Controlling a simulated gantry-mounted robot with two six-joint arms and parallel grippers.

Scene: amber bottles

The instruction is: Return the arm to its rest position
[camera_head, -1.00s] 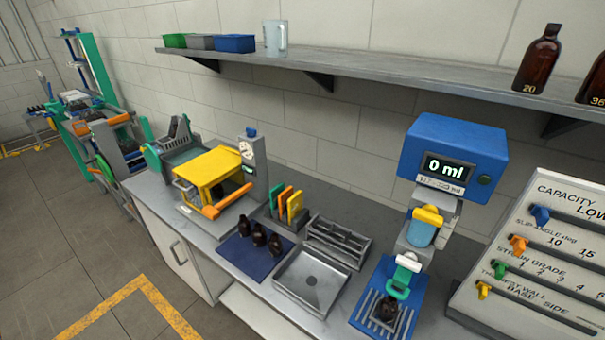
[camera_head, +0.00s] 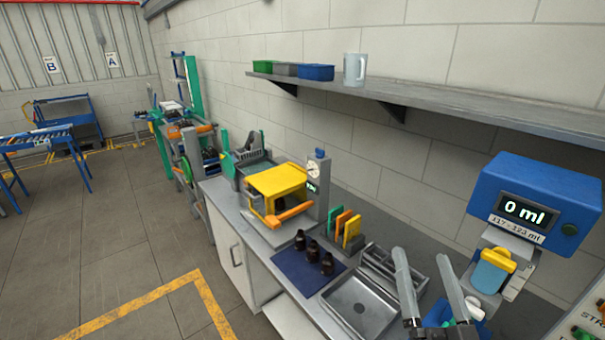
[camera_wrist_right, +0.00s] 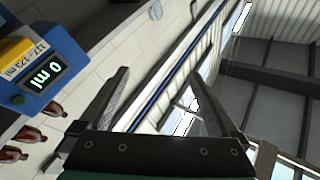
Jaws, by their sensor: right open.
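My right gripper (camera_head: 424,256) stands at the lower right of the head view, fingers pointing up, in front of the sink and the blue dispenser. Its fingers are spread and nothing is between them. In the right wrist view the open fingers (camera_wrist_right: 159,72) point toward the upper wall and ceiling, with empty space between them. My left gripper is in neither view. Several small dark bottles (camera_head: 313,250) stand upright on a dark blue mat (camera_head: 290,272), left of the right gripper.
A blue dispenser (camera_head: 535,205) reading 0 ml is close to the right gripper's right. A steel sink (camera_head: 357,306) and a rack (camera_head: 385,264) lie to its left. A wall shelf (camera_head: 440,98) runs above. Amber bottles (camera_wrist_right: 52,108) show in the wrist view.

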